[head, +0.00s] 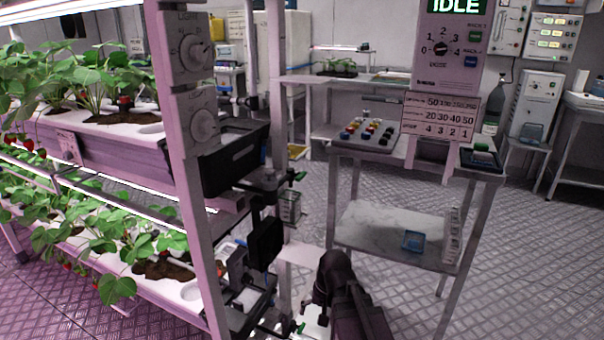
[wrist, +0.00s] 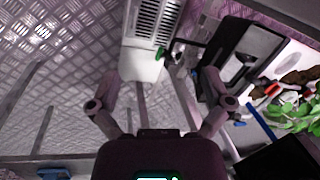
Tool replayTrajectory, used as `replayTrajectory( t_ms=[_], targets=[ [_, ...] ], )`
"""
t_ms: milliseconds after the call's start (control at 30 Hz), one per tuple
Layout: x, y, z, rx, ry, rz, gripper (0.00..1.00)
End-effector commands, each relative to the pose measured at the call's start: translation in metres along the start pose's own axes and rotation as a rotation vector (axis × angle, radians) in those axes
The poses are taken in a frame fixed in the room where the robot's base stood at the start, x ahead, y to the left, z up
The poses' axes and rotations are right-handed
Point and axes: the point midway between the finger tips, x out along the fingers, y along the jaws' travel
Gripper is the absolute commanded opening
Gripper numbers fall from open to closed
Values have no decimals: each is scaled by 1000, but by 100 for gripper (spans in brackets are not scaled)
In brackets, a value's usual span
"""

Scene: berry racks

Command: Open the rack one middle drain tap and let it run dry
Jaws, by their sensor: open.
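In the head view, one green-handled tap (head: 299,176) sticks out from the rack's end at mid height, by a dark tank. Another green-handled tap (head: 300,328) shows low down at the bottom edge. I cannot tell by label which is the middle one, nor whether water runs. My gripper (head: 325,285) is below and right of the upper tap, partly hidden by its own dark body. In the wrist view, my gripper (wrist: 161,75) is open and empty. A green tap handle (wrist: 161,53) on a thin pipe shows just beyond its fingertips, apart from them.
The planted rack (head: 177,150) with dial boxes stands at left, with black tanks (head: 232,165) at its end. A metal table (head: 345,222) stands at right, with a coloured-cap tray (head: 365,140) and a panel reading IDLE (head: 455,45). Open floor lies right of the table.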

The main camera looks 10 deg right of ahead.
Motion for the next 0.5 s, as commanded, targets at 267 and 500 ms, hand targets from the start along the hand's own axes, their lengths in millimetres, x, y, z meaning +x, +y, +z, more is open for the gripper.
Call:
replayTrajectory(
  t_ms=[267, 500],
  targets=[
    [-56, -28, -54, 464, -52, -363, 100],
    [-123, -38, -105, 872, -195, -696, 100]
  ],
)
